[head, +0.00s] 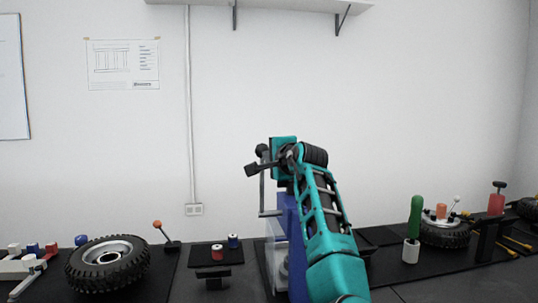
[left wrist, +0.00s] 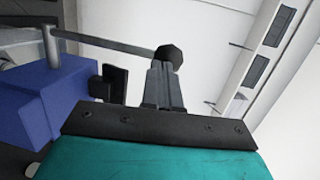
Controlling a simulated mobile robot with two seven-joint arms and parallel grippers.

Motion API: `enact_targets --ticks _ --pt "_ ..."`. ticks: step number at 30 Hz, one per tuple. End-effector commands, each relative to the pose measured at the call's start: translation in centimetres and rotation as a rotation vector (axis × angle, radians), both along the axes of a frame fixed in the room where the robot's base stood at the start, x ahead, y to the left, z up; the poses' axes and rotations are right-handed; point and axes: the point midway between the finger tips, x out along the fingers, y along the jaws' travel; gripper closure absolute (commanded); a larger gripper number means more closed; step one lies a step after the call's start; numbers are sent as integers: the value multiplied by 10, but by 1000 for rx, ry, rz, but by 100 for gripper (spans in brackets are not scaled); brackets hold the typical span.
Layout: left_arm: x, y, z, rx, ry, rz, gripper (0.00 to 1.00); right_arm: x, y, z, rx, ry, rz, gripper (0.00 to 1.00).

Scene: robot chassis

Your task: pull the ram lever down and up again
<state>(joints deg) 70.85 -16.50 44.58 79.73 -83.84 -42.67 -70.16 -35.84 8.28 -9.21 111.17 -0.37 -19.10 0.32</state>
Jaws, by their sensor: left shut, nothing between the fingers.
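The blue press (head: 285,215) stands on the bench near the middle of the head view, partly hidden by my left arm; its blue body also fills the left of the left wrist view (left wrist: 50,100). Its grey ram lever (head: 262,190) points up from a side shaft and ends in a black knob (head: 262,150). In the left wrist view the lever (left wrist: 105,45) runs across to the knob (left wrist: 170,58). My left gripper (head: 268,163) is shut and empty, its fingertips (left wrist: 163,75) right at the knob. I cannot tell whether they touch it. My right gripper is not seen.
A wheel (head: 80,270) lies at the left beside an orange-knobbed stick (head: 159,232). A small dark stand (head: 213,278) is left of the press. A green-handled tool (head: 416,215) and another wheel (head: 446,236) are at the right.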

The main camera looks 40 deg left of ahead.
Motion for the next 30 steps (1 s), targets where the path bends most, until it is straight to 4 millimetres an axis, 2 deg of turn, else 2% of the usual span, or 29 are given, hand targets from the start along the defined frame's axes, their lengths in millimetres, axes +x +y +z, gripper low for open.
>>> enact_targets --ticks 3,17,28,30 --pt "3 6 1 0 0 1 100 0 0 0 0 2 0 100" --pt "4 8 2 0 0 0 100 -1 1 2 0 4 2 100" --pt "18 28 14 3 6 2 100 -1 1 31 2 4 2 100" --pt "22 35 20 -63 46 1 100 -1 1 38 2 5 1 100"
